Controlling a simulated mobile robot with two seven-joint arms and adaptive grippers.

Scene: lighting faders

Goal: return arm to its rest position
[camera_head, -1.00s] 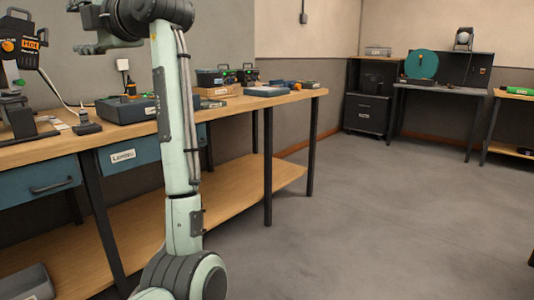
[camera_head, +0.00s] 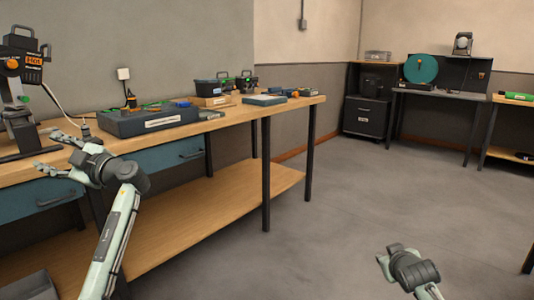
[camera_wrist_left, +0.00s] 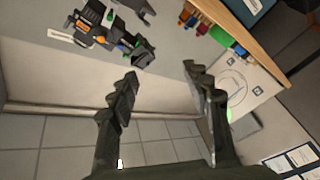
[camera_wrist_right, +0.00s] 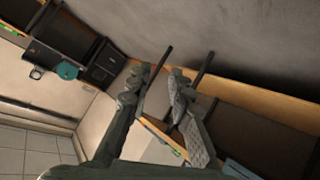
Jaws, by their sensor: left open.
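My left gripper (camera_head: 50,154) is at the left in the head view, in front of the wooden workbench's front edge. Its fingers are spread and point left, with nothing between them. They also show apart in the left wrist view (camera_wrist_left: 158,75). My right gripper is low at the right in the head view (camera_head: 384,264), over the floor, seen small beside its dark wrist. In the right wrist view (camera_wrist_right: 158,75) its fingers stand apart with an empty gap. Neither gripper is seen touching anything.
The wooden workbench (camera_head: 250,110) runs along the left wall, with a blue-grey case (camera_head: 150,118), a black machine (camera_head: 20,85) and small tools on top. A blue drawer (camera_head: 165,156) is under it. Open grey floor (camera_head: 330,220) lies to the right.

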